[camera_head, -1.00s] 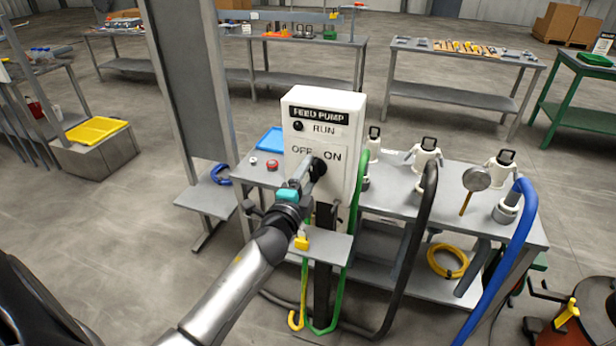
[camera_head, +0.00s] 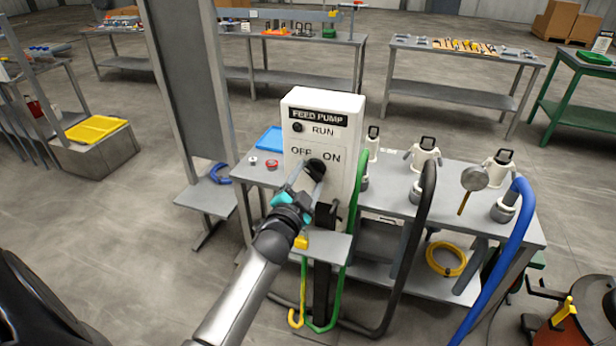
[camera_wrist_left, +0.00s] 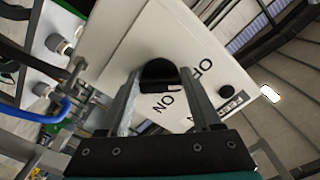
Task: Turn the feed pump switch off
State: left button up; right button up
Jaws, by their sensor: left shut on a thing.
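The feed pump box (camera_head: 345,110) is a white upright panel marked FEED PUMP, RUN, OFF and ON. Its switch (camera_head: 316,167) is a black round knob just below the OFF and ON words. My left gripper (camera_head: 307,175) is at the panel front with its fingers on either side of the knob. In the left wrist view the black knob (camera_wrist_left: 157,72) sits between the two fingers, and the gripper is shut on it. The fingers partly cover the knob, and which word it points to is not clear. My right gripper is out of view.
A black round RUN lamp (camera_head: 297,127) looks dark. A small grey shelf (camera_head: 325,246) with a yellow item juts out below the switch. Green, black and blue hoses hang at the front of the grey bench (camera_head: 395,187). Open floor lies to the left.

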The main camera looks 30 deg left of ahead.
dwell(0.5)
pick_arm(q)
jog(key=o, duration=1.4)
jog(key=shift+s, duration=0.1)
jog(key=v, duration=1.5)
jog(key=shift+s, duration=0.1)
jog(key=s+d+f+n+g+h+b, duration=0.1)
jog(key=s+d+f+g, duration=0.2)
jog(key=f, duration=0.9)
jog(key=s+d+f+n+g+h+b, duration=0.1)
jog(key=s+d+f+g+h+b, duration=0.15)
jog(key=f, duration=0.85)
jog(key=s+d+f+n+g+b, duration=0.1)
jog(key=s+d+f+g, duration=0.15)
jog(key=f, duration=0.95)
jog(key=s+f+g+b, duration=0.1)
jog(key=s+f+g, duration=0.1)
jog(key=s+f, duration=0.4)
jog(key=s+d+f+g+b, duration=0.1)
jog(key=s+f+g, duration=0.2)
jog(key=s+f, duration=0.3)
jog(key=s+f+n+g+h+b, duration=0.1)
jog(key=s+f+g, duration=0.2)
jog(key=s+f, duration=0.4)
jog(key=shift+s+d+f, duration=0.1)
jog(key=shift+s+d, duration=0.1)
jog(key=shift+s, duration=1.5)
jog(key=shift+s+d, duration=0.2)
jog(key=shift+s, duration=1.5)
